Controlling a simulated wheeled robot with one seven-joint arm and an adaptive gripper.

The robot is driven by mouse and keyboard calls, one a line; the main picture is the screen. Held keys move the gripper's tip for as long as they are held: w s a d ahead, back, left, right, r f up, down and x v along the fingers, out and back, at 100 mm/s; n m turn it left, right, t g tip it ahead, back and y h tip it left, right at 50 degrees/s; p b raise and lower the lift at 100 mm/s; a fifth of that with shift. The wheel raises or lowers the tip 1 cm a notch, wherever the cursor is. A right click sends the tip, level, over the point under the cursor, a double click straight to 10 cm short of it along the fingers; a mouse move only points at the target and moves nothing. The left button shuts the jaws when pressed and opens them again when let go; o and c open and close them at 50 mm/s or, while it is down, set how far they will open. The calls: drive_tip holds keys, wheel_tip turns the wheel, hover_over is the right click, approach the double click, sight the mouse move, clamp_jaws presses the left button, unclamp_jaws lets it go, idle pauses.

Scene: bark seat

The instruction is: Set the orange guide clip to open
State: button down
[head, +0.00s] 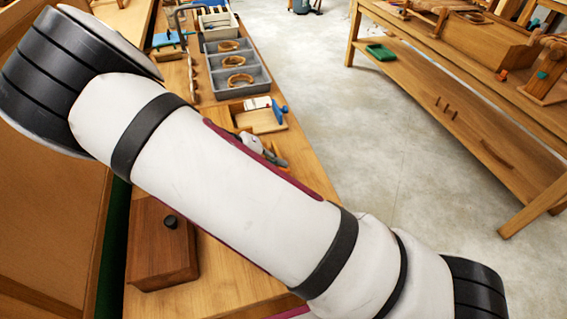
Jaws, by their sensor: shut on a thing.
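My gripper is not in view. My white arm with dark bands crosses the picture from the upper left to the lower right and hides much of the bench. I cannot make out the orange guide clip for sure. A small orange bit (273,146) shows beside a white and grey item (252,142) just past the upper edge of my arm. It is too small and too covered to tell what it is or how it is set.
The wooden bench (297,165) carries a grey tray (263,72) with ring-shaped pieces, a wooden block with a blue part (282,108), and a dark wooden box (160,255) with a black knob. Another workbench (465,60) stands at right. Grey floor (320,60) between them is clear.

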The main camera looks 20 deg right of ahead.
drive_tip(key=h, duration=0.1)
drive_tip(key=a+h+b, duration=0.1)
drive_tip(key=shift+w+a+f+h, duration=0.15)
drive_tip(key=shift+a+h, duration=0.15)
drive_tip(key=shift+a+h+b, duration=0.8)
drive_tip(key=shift+h+b, duration=0.3)
drive_tip(key=shift+h, duration=0.3)
drive_tip(key=c, duration=1.7)
unclamp_jaws()
drive_tip(key=shift+a, duration=0.15)
drive_tip(key=v, duration=1.1)
drive_tip(key=shift+a, duration=0.45)
